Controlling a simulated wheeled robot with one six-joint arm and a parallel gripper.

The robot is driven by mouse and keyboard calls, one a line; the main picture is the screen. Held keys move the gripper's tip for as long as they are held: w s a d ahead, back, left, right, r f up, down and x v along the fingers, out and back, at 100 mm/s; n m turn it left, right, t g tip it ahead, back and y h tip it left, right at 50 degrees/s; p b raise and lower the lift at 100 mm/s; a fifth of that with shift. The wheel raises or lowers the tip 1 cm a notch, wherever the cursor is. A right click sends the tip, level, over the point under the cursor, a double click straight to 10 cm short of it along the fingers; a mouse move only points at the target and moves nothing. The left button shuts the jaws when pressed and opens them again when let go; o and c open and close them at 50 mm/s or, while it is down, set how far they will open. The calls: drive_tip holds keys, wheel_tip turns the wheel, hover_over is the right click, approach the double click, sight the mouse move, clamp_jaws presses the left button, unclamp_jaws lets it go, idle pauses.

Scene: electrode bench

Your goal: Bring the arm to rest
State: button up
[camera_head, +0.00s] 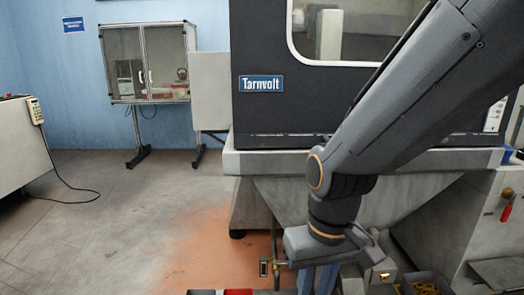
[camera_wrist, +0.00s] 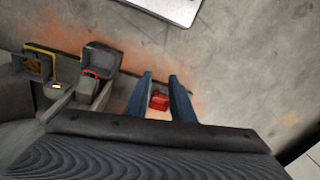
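My gripper (camera_head: 317,282) hangs at the lower middle of the head view, its blue fingers pointing down and cut off by the bottom edge. My arm comes down to it from the upper right, in front of the dark machine. In the wrist view my gripper (camera_wrist: 160,77) has its two blue fingers apart, with nothing held between them. A red object (camera_wrist: 159,101) shows through the gap, lower down and apart from the fingers.
The dark Tarnvolt machine (camera_head: 262,110) stands on a grey base behind my arm. A dark bin (camera_head: 427,278) with yellow pieces is at lower right. A red item (camera_head: 238,292) lies at the bottom edge. A glass cabinet (camera_head: 146,62) stands far left. Floor at left is mostly clear, with a cable.

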drive_tip(key=s+d+r+m+p, duration=0.2)
drive_tip(key=d+r+p, duration=0.8)
drive_tip(key=r+p, duration=0.2)
drive_tip(key=shift+s+m+h+p, duration=0.2)
drive_tip(key=shift+m+h+p, duration=0.2)
drive_tip(key=shift+p, duration=1)
